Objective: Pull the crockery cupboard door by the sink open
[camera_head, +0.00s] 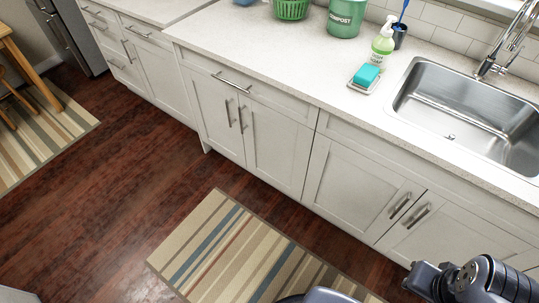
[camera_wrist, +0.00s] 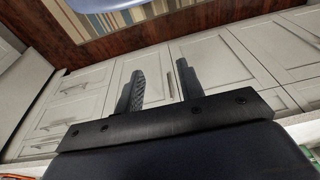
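The sink (camera_head: 470,108) is set in the counter at the right of the head view. Below it is a pair of pale grey cupboard doors, a left one (camera_head: 355,188) and a right one (camera_head: 455,238), with bar handles near their meeting edges. Another pair of doors (camera_head: 275,148), under a wide drawer, stands to the left. All these doors are shut. I cannot tell which pair holds crockery. In the wrist view my gripper (camera_wrist: 158,72) is open and empty, its two dark fingers apart. An upright bar handle (camera_wrist: 169,82) shows between them, apparently beyond the fingertips.
A striped rug (camera_head: 235,250) lies on the dark wood floor before the cupboards. On the counter are a sponge (camera_head: 367,75) on a dish, a soap bottle (camera_head: 383,40) and a green compost bin (camera_head: 346,18). Floor (camera_head: 130,160) to the left is clear.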

